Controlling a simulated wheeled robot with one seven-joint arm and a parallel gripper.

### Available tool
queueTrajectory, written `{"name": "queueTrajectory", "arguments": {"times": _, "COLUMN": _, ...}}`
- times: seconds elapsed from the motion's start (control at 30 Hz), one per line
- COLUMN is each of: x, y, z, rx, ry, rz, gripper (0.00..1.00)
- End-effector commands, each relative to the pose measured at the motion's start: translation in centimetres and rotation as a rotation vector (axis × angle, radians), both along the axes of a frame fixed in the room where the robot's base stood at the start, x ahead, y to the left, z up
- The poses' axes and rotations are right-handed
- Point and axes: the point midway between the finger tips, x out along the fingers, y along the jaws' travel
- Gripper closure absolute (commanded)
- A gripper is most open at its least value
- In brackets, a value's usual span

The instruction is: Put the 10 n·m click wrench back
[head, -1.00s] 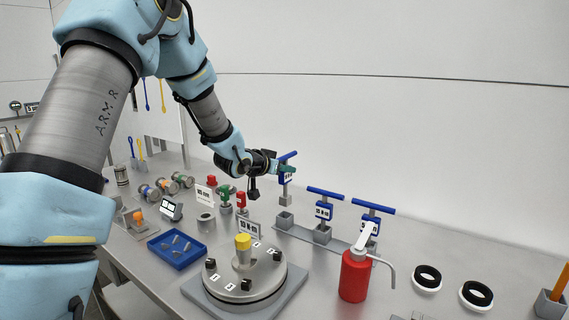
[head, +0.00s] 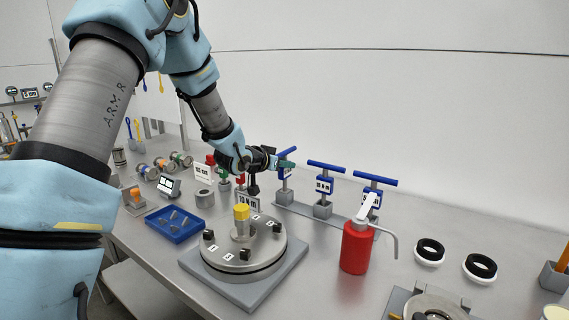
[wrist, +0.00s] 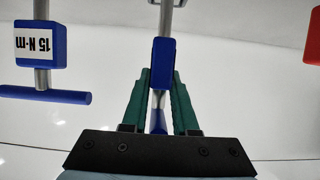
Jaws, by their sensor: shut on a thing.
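My gripper (head: 283,164) has green fingers and is shut on a blue T-handled click wrench (head: 285,172), gripping it near the top. The wrench is upright over the leftmost grey socket (head: 284,196) of the rack. Its lower end is in or just above that socket; I cannot tell if it is fully seated. Its bar is nearly level with the neighbouring wrenches' bars. In the wrist view the held wrench (wrist: 162,60) runs between the green fingers; its label does not show there. Its label in the head view is too small to read.
Two similar blue wrenches stand in the rack, the middle one (head: 324,186) and the right one (head: 371,198); the wrist view shows a 15 N·m wrench (wrist: 40,45). A red pump bottle (head: 355,248), a round flanged fixture (head: 243,250) and a blue tray (head: 174,224) stand in front.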

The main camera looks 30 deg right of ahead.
Motion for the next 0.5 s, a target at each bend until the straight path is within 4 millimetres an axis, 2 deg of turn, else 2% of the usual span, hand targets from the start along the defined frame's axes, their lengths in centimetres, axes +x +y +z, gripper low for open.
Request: {"name": "queueTrajectory", "arguments": {"times": 0.5, "x": 0.02, "y": -0.03, "z": -0.33, "rx": -0.001, "ry": -0.002, "rz": 0.0, "gripper": 1.0}}
